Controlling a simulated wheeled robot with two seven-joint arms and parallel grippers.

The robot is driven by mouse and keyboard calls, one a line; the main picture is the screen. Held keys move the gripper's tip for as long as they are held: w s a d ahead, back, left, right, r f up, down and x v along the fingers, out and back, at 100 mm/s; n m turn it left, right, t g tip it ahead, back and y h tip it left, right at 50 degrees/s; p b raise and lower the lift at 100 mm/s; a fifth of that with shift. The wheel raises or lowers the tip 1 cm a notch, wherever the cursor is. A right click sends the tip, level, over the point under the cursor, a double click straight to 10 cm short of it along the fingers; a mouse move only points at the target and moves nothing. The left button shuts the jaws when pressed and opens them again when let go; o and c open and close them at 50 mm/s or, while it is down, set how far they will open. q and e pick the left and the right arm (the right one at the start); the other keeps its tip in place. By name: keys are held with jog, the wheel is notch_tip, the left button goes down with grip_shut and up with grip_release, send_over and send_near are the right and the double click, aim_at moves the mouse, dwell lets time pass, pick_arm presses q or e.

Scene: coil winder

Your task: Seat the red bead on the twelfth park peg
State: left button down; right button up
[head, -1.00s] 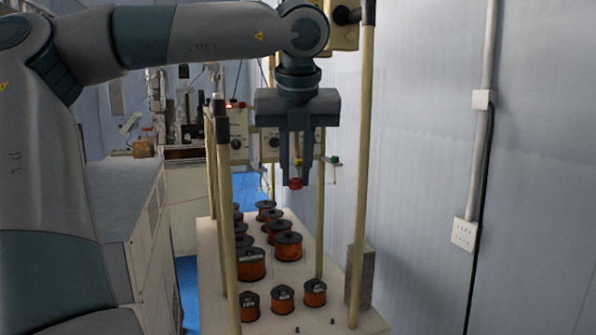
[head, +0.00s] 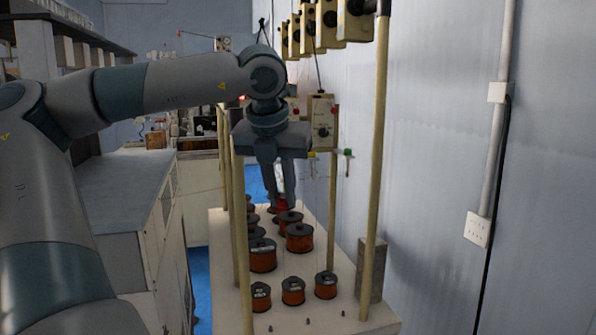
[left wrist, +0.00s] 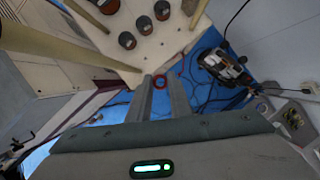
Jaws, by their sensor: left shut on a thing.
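My left gripper (head: 281,205) points down above the far part of the spool table (head: 350,318). Its fingers are shut on the red bead (head: 282,201), which shows as a small red ring between the fingertips in the left wrist view (left wrist: 159,83). Small dark pegs stand on the table's near edge, one at the left (head: 270,328), one in the middle (head: 309,321) and one at the right (head: 342,314). I cannot tell which peg is the twelfth. The bead is well away from these pegs. My right gripper is not in view.
Several copper-wire spools (head: 299,237) stand in rows on the table. Tall wooden posts (head: 376,150) rise around it, with a grey block (head: 371,270) at the right. Yellowish boxes (head: 355,20) hang above. A grey cabinet (head: 120,215) stands left.

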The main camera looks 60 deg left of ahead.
pick_arm(q)
notch_tip(320, 180, down, 14)
jog(key=m+h, duration=0.3)
jog(key=m, duration=0.5)
jog(key=w+d+f+m+h, duration=0.3)
jog(key=d+f+m, duration=0.45)
jog(key=f, duration=0.25)
jog(key=w+d+f+m+g+y, duration=0.1)
jog(key=d+f+m+g, duration=0.1)
jog(key=d+m, duration=0.7)
jog(key=w+d+f+m+g+y, duration=0.1)
jog(key=d+f+m+g, duration=0.2)
jog(key=d+m, duration=0.6)
jog(key=w+d+f+m+g+y, duration=0.1)
jog(key=w+d+f+m+g, duration=0.1)
jog(key=d+f+m, duration=0.3)
jog(key=shift+d+f+m+g, duration=0.25)
jog(key=shift+d+m+g, duration=0.35)
jog(key=shift+d+m, duration=2)
jog(key=shift+s+a, duration=0.1)
jog(key=shift+a, duration=0.25)
